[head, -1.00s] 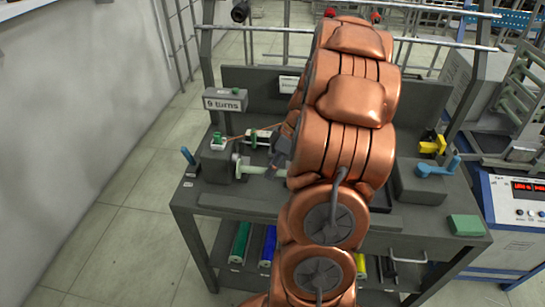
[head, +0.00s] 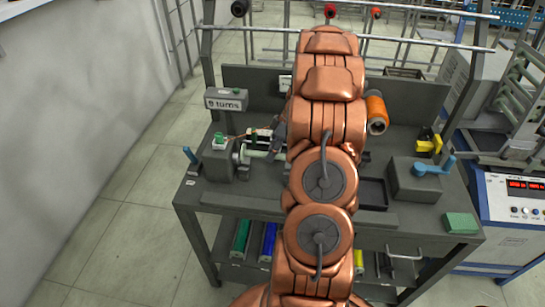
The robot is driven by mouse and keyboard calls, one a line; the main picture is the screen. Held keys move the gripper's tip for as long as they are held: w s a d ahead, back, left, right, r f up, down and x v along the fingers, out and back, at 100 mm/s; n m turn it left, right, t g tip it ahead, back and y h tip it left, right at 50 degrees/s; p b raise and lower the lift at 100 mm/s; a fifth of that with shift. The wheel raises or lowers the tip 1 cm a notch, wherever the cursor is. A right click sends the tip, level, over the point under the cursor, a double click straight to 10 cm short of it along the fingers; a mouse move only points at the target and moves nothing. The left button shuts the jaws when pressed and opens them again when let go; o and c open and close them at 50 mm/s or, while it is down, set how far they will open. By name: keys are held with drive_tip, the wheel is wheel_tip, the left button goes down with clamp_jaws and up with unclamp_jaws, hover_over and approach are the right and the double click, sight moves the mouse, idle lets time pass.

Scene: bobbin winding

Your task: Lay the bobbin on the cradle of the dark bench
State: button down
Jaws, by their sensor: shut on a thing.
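The bobbin (head: 256,154), pale green with a whitish flange at its left end, lies level in front of the grey winder block (head: 220,168). My dark gripper (head: 277,149) is shut on its right part; my copper arm hides part of the grip. A thin copper wire (head: 234,137) runs from the green-topped post (head: 219,139) toward the gripper. The dark bench (head: 270,198) is below. I cannot make out its cradle for certain; my arm covers the middle of the bench.
Right of my arm are an orange spool (head: 376,110), a black tray (head: 373,194), a grey box with a blue handle (head: 416,178), a yellow clamp (head: 428,142) and a green block (head: 460,223). The bench's front left is mostly clear.

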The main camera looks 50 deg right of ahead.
drive_tip(key=shift+f+p, duration=0.4)
drive_tip(key=shift+f, duration=1.05)
drive_tip(key=c, duration=1)
unclamp_jaws()
drive_tip(key=shift+c, duration=0.2)
drive_tip(key=b+v, duration=0.4)
drive_tip(key=v, duration=0.8)
